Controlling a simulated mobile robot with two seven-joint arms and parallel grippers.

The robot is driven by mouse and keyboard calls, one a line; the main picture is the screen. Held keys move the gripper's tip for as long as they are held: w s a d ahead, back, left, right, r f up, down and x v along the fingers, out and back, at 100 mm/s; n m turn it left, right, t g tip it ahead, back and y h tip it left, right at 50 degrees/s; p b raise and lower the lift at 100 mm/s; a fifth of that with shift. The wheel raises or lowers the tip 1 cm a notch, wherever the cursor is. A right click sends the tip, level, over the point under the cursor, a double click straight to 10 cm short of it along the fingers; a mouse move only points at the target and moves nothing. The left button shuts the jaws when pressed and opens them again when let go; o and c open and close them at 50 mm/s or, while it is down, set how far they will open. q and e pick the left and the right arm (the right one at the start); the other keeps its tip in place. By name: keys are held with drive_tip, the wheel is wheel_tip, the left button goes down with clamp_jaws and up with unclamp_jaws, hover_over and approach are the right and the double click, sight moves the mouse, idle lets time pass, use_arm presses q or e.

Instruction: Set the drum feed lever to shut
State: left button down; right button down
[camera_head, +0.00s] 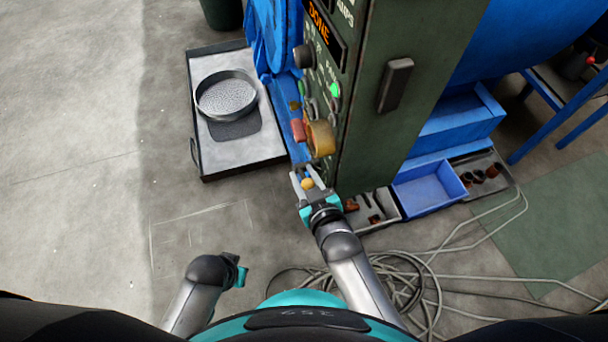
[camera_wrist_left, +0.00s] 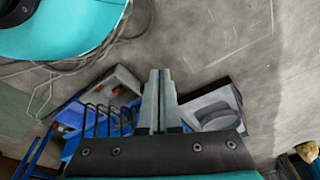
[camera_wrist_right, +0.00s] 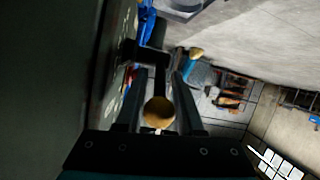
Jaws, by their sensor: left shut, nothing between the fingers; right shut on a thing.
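A lever with a yellow ball knob (camera_head: 308,184) is low on the front of the dark green control cabinet (camera_head: 400,50). My right gripper (camera_head: 307,181) is shut on this lever. In the right wrist view the ball (camera_wrist_right: 158,112) and its dark rod (camera_wrist_right: 160,78) lie between the two fingers. The rod runs to a dark bracket on the cabinet side. Any position markings for the lever are not readable. My left gripper (camera_head: 240,272) is shut and empty, low over the floor at left; its closed fingers show in the left wrist view (camera_wrist_left: 158,75).
The panel has a display reading "DONE" (camera_head: 320,12), a lit green lamp (camera_head: 334,90) and a large yellow knob (camera_head: 321,138). A tray (camera_head: 205,150) with a round pan (camera_head: 226,95) stands left. A blue bin (camera_head: 428,190) and coiled cables (camera_head: 400,290) lie right.

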drive_tip(key=shift+s+f+b, duration=0.1)
drive_tip(key=shift+f+b, duration=0.15)
drive_tip(key=shift+b, duration=0.15)
drive_tip(key=t+b, duration=0.2)
drive_tip(key=b, duration=0.1)
drive_tip(key=shift+s+f+y, duration=0.2)
drive_tip(key=shift+f+y, duration=0.2)
use_arm(q)
drive_tip(key=w+r+t+b, duration=0.3)
drive_tip(key=w+r+b, duration=0.1)
drive_tip(key=r, duration=1.1)
use_arm(e)
drive_tip(key=shift+d+f+t+y, duration=0.1)
drive_tip(key=shift+f+t+y, duration=0.25)
drive_tip(key=shift+t, duration=0.55)
use_arm(q)
drive_tip(key=w+d+r+t+h+b, duration=0.1)
drive_tip(key=w+d+t+h+b, duration=0.4)
drive_tip(key=d+t, duration=0.4)
drive_tip(key=shift+d+r+t+h, duration=0.15)
drive_tip(key=shift+d+t+h, duration=0.3)
drive_tip(key=shift+d, duration=0.8)
use_arm(e)
drive_tip(key=shift+s+f+t+y, duration=0.1)
drive_tip(key=shift+f+t+y, duration=0.15)
drive_tip(key=shift+t, duration=0.4)
drive_tip(key=shift+f+t+y, duration=0.2)
drive_tip(key=shift+f+t, duration=0.05)
drive_tip(key=shift+t, duration=0.4)
